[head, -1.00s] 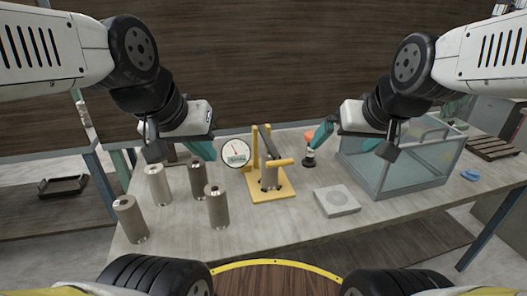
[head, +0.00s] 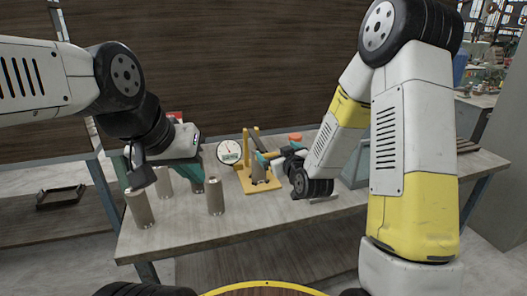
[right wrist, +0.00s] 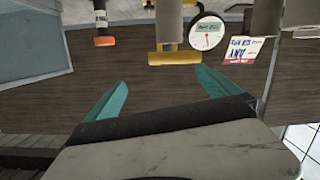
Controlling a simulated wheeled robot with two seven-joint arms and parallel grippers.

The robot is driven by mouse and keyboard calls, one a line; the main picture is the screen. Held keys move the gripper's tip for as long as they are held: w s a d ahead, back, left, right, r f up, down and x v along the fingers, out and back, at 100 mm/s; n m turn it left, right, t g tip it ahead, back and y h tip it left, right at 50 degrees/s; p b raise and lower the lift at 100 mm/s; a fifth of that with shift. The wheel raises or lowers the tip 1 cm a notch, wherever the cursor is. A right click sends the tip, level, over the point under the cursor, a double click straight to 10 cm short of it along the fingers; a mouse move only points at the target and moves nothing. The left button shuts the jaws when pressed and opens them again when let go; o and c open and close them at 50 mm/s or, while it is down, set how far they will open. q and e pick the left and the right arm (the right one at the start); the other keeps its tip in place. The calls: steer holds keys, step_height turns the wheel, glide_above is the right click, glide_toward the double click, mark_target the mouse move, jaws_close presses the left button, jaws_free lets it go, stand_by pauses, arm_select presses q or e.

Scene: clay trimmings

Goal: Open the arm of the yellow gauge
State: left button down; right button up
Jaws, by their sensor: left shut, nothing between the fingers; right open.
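My left gripper (head: 190,170) is shut and empty, left of the gauge above the cylinders.
Several grey-brown cylinders (head: 215,197) stand at the table's left. An orange-topped tool (head: 295,137) is behind my right gripper and shows in the right wrist view (right wrist: 104,40).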

mark_target(265, 153)
steer(key=shift+s+a+f+t+y, duration=0.15)
steer(key=shift+s+a+f+t, duration=0.1)
steer(key=shift+a+f+t, duration=0.5)
steer(key=shift+s+a+f+t+y, duration=0.15)
steer(key=shift+s+a+f+t, duration=0.15)
steer(key=shift+f, duration=0.7)
steer(key=shift+w, duration=0.1)
steer(key=shift+x, duration=4.65)
